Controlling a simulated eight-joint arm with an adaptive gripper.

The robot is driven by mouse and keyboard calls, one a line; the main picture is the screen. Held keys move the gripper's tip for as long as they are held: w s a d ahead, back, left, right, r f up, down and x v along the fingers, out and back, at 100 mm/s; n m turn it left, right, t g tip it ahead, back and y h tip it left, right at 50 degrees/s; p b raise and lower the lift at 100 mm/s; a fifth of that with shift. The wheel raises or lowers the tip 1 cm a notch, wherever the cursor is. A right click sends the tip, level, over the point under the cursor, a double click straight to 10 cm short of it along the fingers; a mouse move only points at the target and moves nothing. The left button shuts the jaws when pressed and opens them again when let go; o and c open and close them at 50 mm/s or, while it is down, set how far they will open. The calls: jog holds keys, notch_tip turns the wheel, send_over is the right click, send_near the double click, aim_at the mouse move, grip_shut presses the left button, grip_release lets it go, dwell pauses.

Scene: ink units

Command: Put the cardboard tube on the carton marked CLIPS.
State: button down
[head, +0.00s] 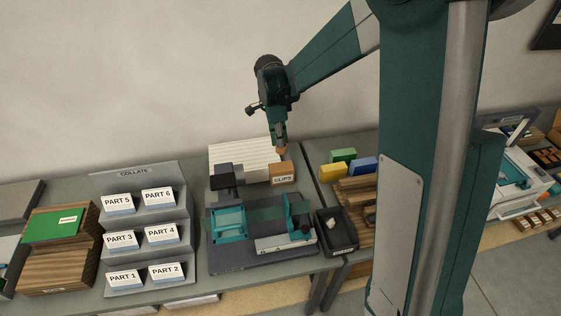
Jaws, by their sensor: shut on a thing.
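The carton marked CLIPS (283,180) is a small brown box at the back of the bench, beside a white ribbed stack. My gripper (281,148) points down just above the carton. It is shut on the cardboard tube (283,151), of which only a small orange-brown piece shows between and below the fingers. The tube is close over the carton's top; I cannot tell whether it touches it.
A teal and grey machine (260,225) stands in front of the carton. A black bin (337,232) and green, yellow and blue boxes (363,166) are to the right. The COLLATE rack (133,172) with part stacks is to the left. The white ribbed stack (240,155) stands behind.

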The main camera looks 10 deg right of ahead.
send_over(281, 164)
jog(key=shift+w+a+f, duration=0.1)
jog(key=shift+f, duration=1.1)
jog(key=shift+a+f, duration=0.1)
jog(key=shift+f, duration=1.05)
jog(key=shift+f, duration=0.1)
jog(key=shift+f, duration=1.95)
jog(key=shift+f, duration=0.2)
jog(key=c, duration=2.6)
grip_release()
jog(key=shift+r, duration=0.2)
jog(key=r, duration=0.4)
jog(key=a+r, duration=0.1)
jog(key=r, duration=0.7)
jog(key=shift+a, duration=0.2)
